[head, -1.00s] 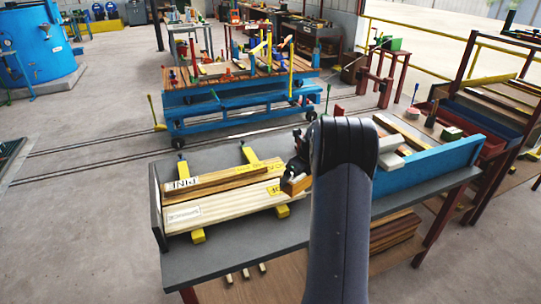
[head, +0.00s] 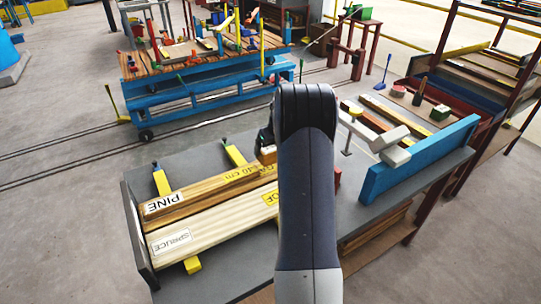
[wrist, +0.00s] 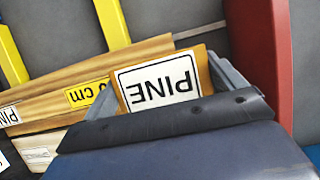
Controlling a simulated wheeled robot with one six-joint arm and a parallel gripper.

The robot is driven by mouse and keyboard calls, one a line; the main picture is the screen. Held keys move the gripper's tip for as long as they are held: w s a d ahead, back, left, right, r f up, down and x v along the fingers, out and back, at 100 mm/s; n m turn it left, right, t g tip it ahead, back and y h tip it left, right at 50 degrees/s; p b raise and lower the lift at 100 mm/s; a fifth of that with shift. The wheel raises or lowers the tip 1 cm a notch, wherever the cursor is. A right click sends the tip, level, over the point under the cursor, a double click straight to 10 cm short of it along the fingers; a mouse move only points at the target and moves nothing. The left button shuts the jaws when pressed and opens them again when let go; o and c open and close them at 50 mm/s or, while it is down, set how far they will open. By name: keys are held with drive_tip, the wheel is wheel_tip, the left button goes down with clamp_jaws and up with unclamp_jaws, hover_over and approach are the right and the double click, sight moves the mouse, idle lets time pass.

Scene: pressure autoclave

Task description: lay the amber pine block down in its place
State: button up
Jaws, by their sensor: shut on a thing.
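The amber pine block (wrist: 190,60), with a white PINE label, is between the fingers of my gripper (wrist: 163,68) in the wrist view. The gripper is shut on it. In the head view the block (head: 267,155) shows only partly, at the right end of the boards, with my arm hiding the rest. A brown pine board (head: 210,190) with a PINE label lies beside a pale spruce board (head: 210,226). In the wrist view the block is just right of the board with the yellow cm label (wrist: 82,94). I cannot tell whether they touch.
Yellow bearers (head: 162,182) lie across the grey table (head: 205,148). A dark end plate (head: 138,240) stands at the left. A red part (wrist: 262,50) stands close right of my gripper. A blue rail (head: 420,160) and loose timber (head: 385,118) are farther right.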

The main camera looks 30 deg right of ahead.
sight(272, 156)
drive_tip(key=shift+f, duration=2.05)
drive_tip(key=shift+f, duration=0.1)
drive_tip(key=o, duration=0.8)
drive_tip(key=v, duration=1.2)
drive_tip(key=shift+b, duration=0.4)
drive_tip(key=shift+s, duration=0.15)
